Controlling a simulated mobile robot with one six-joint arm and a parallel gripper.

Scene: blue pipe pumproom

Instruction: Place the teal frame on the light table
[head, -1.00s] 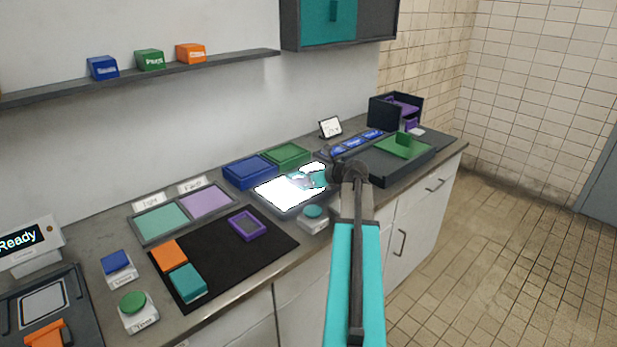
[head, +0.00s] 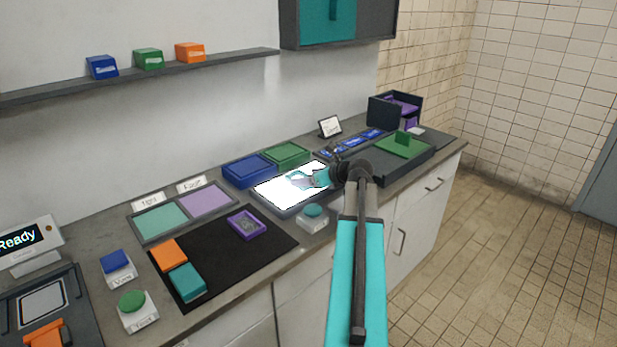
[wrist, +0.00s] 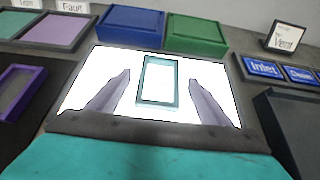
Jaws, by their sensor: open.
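The teal frame (wrist: 175,82) lies on the bright white light table (wrist: 218,114), near its middle in the wrist view. My gripper (wrist: 160,80) is open, with one finger on each side of the frame and a gap between each finger and the frame. In the head view the light table (head: 275,195) sits on the counter, and my gripper (head: 305,179) is over it. There the teal frame (head: 295,175) shows only in part, with my gripper and arm in front.
Blue (head: 250,171) and green (head: 288,155) trays stand behind the light table. A teal-topped button box (head: 313,217) stands in front of it. A black mat (head: 225,262) with a purple frame (head: 247,224) lies to the left, and a dark tray (head: 385,172) to the right.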

